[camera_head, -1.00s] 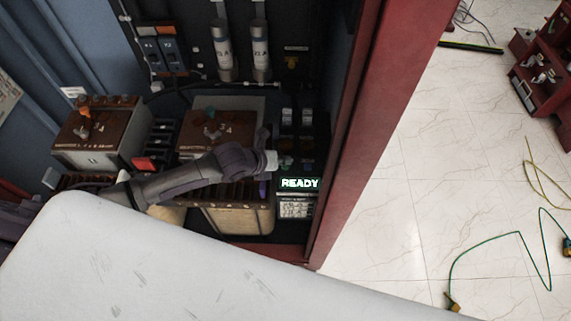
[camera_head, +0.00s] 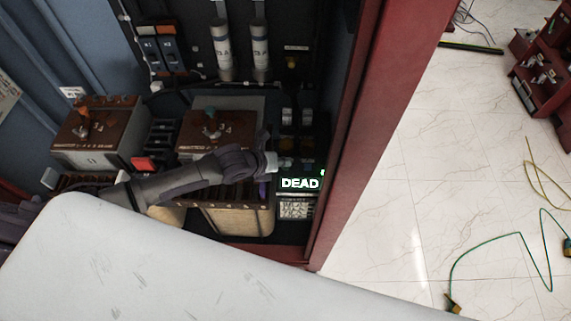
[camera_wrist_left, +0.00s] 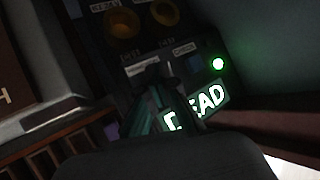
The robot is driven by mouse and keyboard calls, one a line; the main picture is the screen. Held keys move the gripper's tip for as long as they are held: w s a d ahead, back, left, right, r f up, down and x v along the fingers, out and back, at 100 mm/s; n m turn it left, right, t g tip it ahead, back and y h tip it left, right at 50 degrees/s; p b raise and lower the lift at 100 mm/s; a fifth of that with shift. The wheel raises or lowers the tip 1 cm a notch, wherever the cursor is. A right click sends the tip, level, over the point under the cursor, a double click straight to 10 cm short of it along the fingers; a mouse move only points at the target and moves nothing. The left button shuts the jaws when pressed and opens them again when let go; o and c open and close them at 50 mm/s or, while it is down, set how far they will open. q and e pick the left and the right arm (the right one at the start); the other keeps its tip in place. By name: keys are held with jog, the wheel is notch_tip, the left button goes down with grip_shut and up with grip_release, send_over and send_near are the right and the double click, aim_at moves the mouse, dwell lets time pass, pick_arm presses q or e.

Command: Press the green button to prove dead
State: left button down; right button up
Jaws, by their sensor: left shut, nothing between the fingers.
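The proving panel is at the right of the open cabinet, with a lit display (camera_head: 300,183) reading "DEAD"; the display also shows in the left wrist view (camera_wrist_left: 208,101). A small green light (camera_head: 322,172) glows above its right end and shows brightly in the left wrist view (camera_wrist_left: 218,64). My left gripper (camera_head: 271,162) is shut and empty, reaching in from the left to the panel beside the display. In the left wrist view its dark fingertips (camera_wrist_left: 154,75) lie over the panel face, left of the green light. I cannot make out the green button itself or any contact. My right gripper is not in view.
Two brown-topped boxes (camera_head: 95,125) (camera_head: 222,130) with knobs stand left of the panel. The red cabinet post (camera_head: 360,140) borders it on the right. A pale surface (camera_head: 170,265) fills the front. Cables (camera_head: 500,236) lie on the open floor at right.

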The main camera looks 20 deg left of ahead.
pick_arm(q)
jog(key=shift+r+p, duration=0.85)
notch_tip(320, 180, up, 5)
jog(key=p, duration=0.4)
jog(key=shift+p, duration=0.4)
